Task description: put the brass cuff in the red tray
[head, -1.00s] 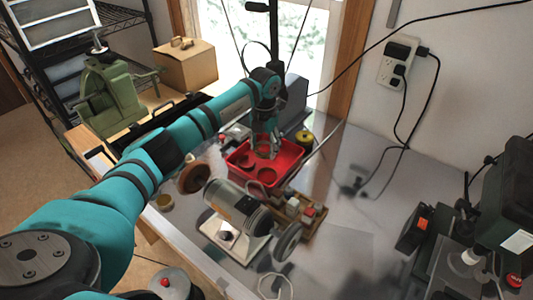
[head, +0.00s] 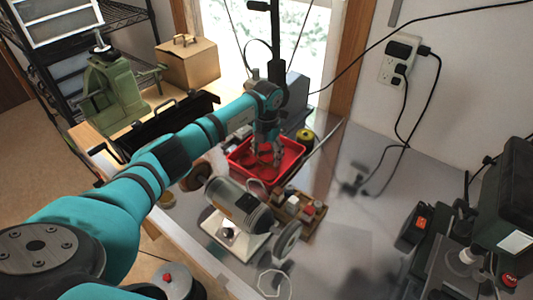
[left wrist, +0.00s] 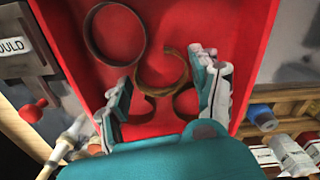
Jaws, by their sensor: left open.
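The red tray (head: 292,160) stands on the workbench in the head view and fills most of the left wrist view (left wrist: 235,35). The brass cuff (left wrist: 184,66), an open C-shaped ring, shows over the tray floor, just beyond and between my left fingertips. It seems to lie in the tray; its exact height is hard to tell. My left gripper (head: 267,158) points down into the tray, and in the left wrist view (left wrist: 168,80) its fingers are apart with nothing pinched between them. My right gripper is out of view.
A larger dark ring (left wrist: 117,32) lies in the tray beside the cuff, with round dark shapes nearer my fingers. A grey motor-like machine (head: 232,205) and a wooden block holder (head: 300,207) stand close in front of the tray. The bench to the right (head: 350,225) is mostly clear.

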